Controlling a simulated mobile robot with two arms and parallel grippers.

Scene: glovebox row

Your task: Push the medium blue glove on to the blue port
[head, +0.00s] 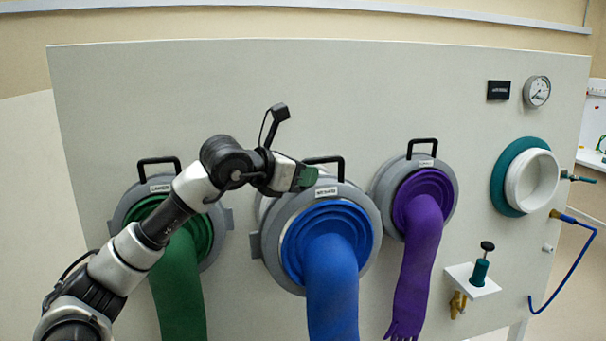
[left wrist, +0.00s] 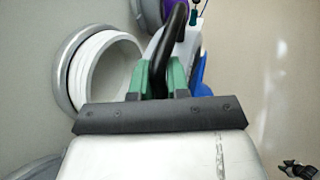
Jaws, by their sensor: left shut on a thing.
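The medium blue glove (head: 330,270) hangs from a grey ring with a label and a black handle on top (head: 341,168). My left gripper (head: 306,178) is shut on that handle; its green fingers close around the black bar in the left wrist view (left wrist: 165,75). The blue glove shows there as a small strip (left wrist: 203,88). A white port rim in a grey collar (left wrist: 103,66) stands open at left in that view, and the glove ring appears in front of it, apart. In the head view the ring hides most of this port. My right gripper is not seen.
A green glove (head: 178,285) hangs at left and a purple glove (head: 416,250) close at right, each on a ringed port. Further right are a white port with a teal collar (head: 505,178), a gauge (head: 537,91) and a small shelf (head: 471,280).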

